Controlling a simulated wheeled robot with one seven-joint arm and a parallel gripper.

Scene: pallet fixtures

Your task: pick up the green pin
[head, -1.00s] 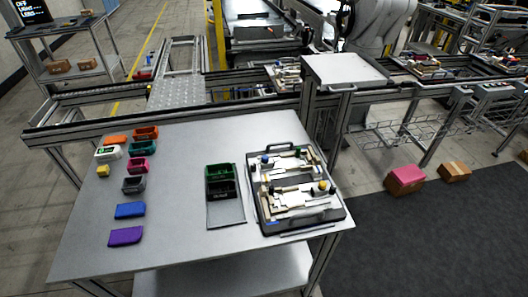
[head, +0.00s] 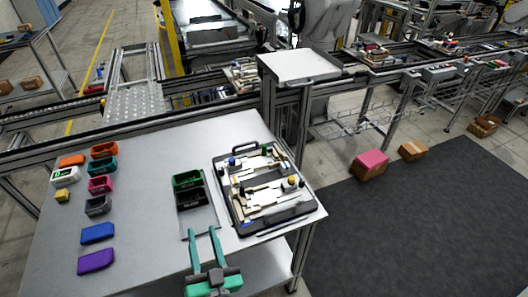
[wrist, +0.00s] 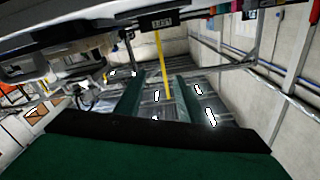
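I cannot make out a green pin for certain in either view. A dark green bin (head: 187,180) stands at the back of a grey tray (head: 199,217) on the table; its contents are too small to tell. The pallet fixture (head: 222,190) to its right holds pale parts, with a blue knob (head: 232,161) and a yellow-topped knob (head: 292,181). My gripper (head: 203,232) has two teal fingers spread apart, with nothing between them, near the front of the grey tray. In the wrist view its fingers (wrist: 158,90) are also apart, facing the distant floor and frames.
Several small bins and blocks stand on the table's left, including a blue block (head: 97,233) and a purple block (head: 96,261). The table (head: 145,200) is bare between them and the grey tray. A metal stand (head: 298,66) rises behind the pallet fixture.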

